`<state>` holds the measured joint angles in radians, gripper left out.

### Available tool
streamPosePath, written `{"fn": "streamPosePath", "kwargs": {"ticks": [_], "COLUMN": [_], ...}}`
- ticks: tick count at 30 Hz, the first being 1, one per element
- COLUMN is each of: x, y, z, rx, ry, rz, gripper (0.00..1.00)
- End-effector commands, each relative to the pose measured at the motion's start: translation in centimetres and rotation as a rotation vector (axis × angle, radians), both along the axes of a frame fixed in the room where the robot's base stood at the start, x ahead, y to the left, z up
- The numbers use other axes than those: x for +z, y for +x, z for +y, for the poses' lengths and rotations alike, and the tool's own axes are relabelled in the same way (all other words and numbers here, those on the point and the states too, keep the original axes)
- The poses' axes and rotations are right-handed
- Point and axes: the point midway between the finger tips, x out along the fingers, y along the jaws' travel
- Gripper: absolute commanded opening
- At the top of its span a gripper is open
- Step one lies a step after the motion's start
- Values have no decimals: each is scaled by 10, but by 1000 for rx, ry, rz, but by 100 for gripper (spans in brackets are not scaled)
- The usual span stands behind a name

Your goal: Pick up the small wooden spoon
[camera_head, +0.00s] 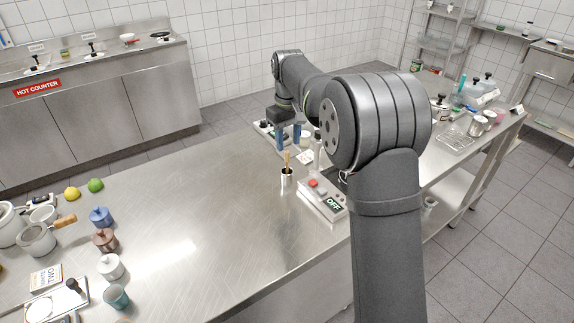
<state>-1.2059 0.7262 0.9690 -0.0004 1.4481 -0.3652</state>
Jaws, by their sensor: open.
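A thin wooden utensil (287,159), which looks like the small wooden spoon, stands upright in a small holder (287,177) on the steel table. Its lower end is hidden inside the holder. My gripper (289,137) has two blue fingers spread apart, pointing down, with nothing visible between them. It appears above and beyond the spoon in the picture, not touching it. My arm reaches in from the right and hides part of the table behind it.
A control box marked OFF with a red button (319,192) stands right of the holder. Several pots and jars, including a blue jar (101,217), crowd the table's left end. A lemon (72,193) and a lime (95,185) lie there. The table's middle (200,200) is clear.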

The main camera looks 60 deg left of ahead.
Motion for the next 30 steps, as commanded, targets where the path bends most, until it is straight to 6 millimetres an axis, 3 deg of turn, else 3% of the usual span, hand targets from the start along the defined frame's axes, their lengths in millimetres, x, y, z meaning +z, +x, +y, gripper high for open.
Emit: {"fn": "streamPosePath", "kwargs": {"ticks": [3, 11, 18, 28, 30], "x": [-18, -38, -73, -80, -80], "y": [0, -1, -2, -2, -2], "z": [0, 1, 3, 4, 4], "rx": [0, 0, 0, 0, 0], "ry": [0, 0, -1, 3, 3], "rz": [0, 1, 0, -1, -1], "gripper": [40, 40, 40, 40, 26]}}
